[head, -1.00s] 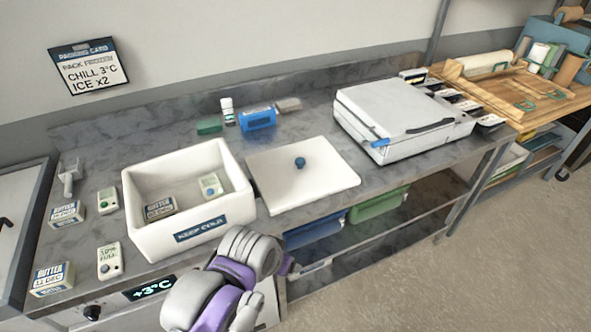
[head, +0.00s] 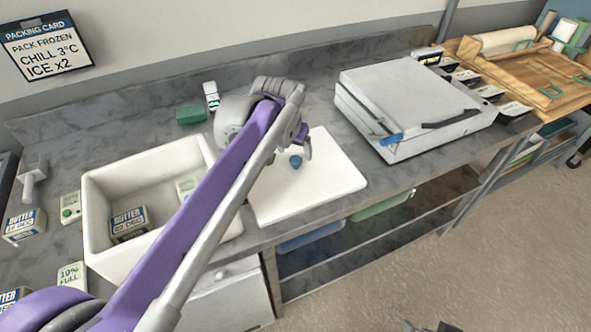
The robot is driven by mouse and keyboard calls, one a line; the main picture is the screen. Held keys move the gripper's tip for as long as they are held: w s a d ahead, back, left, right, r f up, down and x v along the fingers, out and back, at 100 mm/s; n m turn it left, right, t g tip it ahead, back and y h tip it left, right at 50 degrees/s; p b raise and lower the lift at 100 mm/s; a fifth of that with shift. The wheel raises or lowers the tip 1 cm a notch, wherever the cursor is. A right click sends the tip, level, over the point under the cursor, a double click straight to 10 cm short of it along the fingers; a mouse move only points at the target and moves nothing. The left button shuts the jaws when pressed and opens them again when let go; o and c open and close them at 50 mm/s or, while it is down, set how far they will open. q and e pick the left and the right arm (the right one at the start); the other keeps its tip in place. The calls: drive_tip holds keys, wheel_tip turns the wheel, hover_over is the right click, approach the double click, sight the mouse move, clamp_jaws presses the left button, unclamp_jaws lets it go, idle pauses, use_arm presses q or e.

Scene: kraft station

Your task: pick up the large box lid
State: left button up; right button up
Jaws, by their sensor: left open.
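The large box lid is a flat white panel (head: 330,185) with a round blue knob (head: 295,161) on top. It lies on the grey counter to the right of the white box. My left arm reaches across the box, and my left gripper (head: 304,143) is just above and beyond the knob. It is open and appears empty. Its wrist and arm hide part of the lid's left side. The white box (head: 97,205) is open, with a butter pack (head: 128,224) and a white-green pack (head: 186,189) inside.
A large grey-white case (head: 405,95) with a blue latch stands on the counter right of the lid. A green block (head: 191,114) and a small bottle (head: 211,96) stand behind the box. Several packs lie left of the box. The counter (head: 310,115) behind the lid is mostly clear.

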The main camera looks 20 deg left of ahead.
sight(295, 160)
use_arm(q)
drive_tip(key=x, duration=0.5)
drive_tip(key=shift+s+a+f, duration=0.1)
drive_tip(key=shift+s+a, duration=0.1)
drive_tip(key=shift+s, duration=0.05)
clamp_jaws()
